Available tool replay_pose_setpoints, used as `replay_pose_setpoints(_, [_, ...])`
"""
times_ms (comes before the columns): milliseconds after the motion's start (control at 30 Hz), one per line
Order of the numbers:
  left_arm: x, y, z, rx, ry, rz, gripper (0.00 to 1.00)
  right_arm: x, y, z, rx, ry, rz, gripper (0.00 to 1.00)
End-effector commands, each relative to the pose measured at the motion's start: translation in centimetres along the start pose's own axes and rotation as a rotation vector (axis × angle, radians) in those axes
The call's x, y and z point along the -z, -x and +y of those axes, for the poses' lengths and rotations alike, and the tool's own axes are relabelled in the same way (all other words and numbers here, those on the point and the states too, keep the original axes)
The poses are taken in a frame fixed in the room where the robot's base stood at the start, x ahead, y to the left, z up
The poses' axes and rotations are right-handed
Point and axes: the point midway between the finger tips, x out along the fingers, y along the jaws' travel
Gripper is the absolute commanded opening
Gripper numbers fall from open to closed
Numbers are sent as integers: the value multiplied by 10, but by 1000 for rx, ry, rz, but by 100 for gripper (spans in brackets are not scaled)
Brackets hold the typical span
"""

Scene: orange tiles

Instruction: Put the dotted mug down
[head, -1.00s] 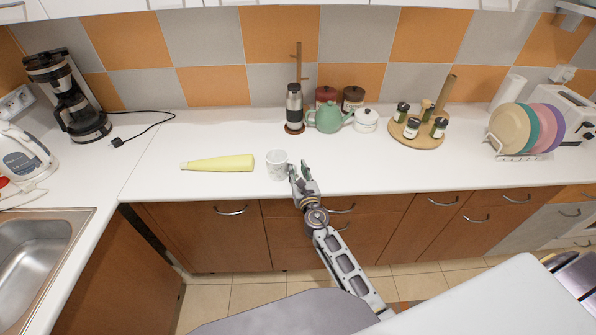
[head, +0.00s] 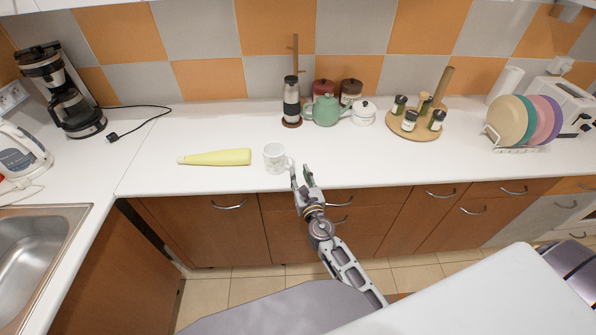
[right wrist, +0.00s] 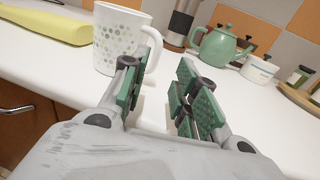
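The dotted mug (head: 274,158) stands upright on the white counter near its front edge. In the right wrist view the white mug with grey and pale green dots (right wrist: 117,40) is at the upper left, its handle facing my gripper. My right gripper (head: 300,169) is just right of and in front of the mug. In the right wrist view its green-padded fingers (right wrist: 160,85) are apart with nothing between them. The left finger overlaps the lower handle in that view; I cannot tell whether they touch. My left gripper is not in view.
A yellow bottle-shaped object (head: 215,157) lies left of the mug. Behind are a flask (head: 291,100), a green teapot (head: 325,111) and a white pot (head: 363,113). A round board (head: 416,128) with jars stands to the right. The counter front right of the mug is clear.

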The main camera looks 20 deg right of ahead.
Motion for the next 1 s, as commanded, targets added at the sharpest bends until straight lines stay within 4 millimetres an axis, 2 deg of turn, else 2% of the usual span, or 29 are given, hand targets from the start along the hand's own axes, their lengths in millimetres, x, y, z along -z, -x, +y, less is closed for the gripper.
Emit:
replay_pose_setpoints(600, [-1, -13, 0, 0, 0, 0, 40, 2, 53, 0, 0, 1, 1, 30])
replay_pose_setpoints(1000, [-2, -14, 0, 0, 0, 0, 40, 0, 62, 0, 0, 0, 0, 30])
